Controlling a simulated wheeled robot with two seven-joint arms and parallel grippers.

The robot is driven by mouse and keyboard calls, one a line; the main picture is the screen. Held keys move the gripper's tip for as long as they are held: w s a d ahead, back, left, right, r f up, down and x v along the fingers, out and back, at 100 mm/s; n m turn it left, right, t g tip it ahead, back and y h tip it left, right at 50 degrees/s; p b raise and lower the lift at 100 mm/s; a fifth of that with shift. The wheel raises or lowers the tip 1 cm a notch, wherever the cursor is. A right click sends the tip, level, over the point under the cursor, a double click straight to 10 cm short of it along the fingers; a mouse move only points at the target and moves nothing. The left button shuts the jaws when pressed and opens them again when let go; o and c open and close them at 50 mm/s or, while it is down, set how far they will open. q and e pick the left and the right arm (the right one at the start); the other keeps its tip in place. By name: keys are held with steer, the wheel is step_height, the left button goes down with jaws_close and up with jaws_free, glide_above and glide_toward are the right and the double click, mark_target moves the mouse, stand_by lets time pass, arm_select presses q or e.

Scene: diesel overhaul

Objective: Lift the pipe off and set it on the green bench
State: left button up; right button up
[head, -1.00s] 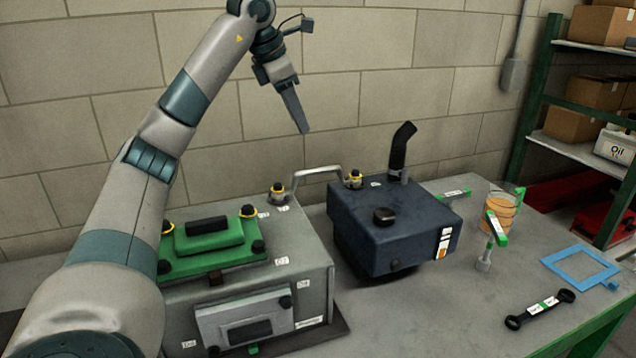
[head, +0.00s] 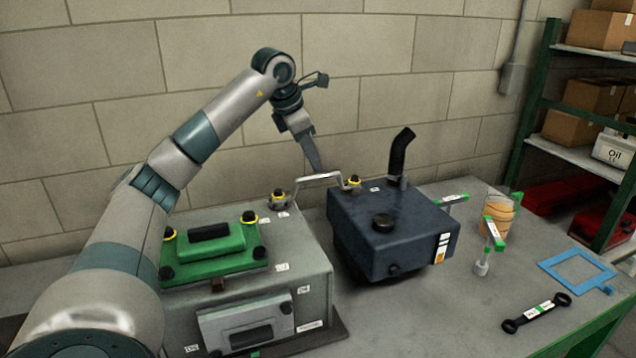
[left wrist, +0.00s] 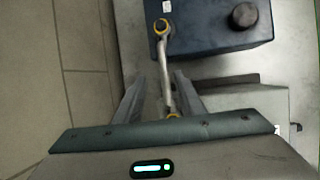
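The pipe (head: 302,181) is a thin bent silver tube. Its ends sit at two yellow-ringed fittings, one on the grey engine block (head: 310,238), one at the dark blue tank (head: 395,225). My left gripper (head: 318,168) is just above the pipe's middle, fingers pointing down. In the left wrist view the pipe (left wrist: 165,75) runs between the two parted fingers of the gripper (left wrist: 157,85), with gaps on both sides. The gripper is open and holds nothing. The bench (head: 450,310) has a grey top and a green front edge. My right gripper is out of view.
Bare bench top lies between tank and wrench. A shelf stands at the far right.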

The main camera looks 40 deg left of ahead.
mark_target(319, 177)
arm_select(q)
steer(key=shift+w+f, duration=0.25)
steer(key=shift+f, duration=0.3)
steer(key=shift+w+f, duration=0.25)
steer(key=shift+f, duration=0.2)
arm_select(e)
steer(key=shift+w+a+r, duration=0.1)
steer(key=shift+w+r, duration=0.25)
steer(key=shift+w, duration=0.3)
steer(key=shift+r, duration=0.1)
arm_select(q)
steer(key=shift+w+d+f+p, duration=0.1)
steer(key=shift+d+f+p, duration=0.05)
steer(key=shift+f+p, duration=0.7)
steer(key=shift+s+p+x, duration=0.2)
steer(key=shift+p+x, duration=0.2)
steer(key=shift+x, duration=1.45)
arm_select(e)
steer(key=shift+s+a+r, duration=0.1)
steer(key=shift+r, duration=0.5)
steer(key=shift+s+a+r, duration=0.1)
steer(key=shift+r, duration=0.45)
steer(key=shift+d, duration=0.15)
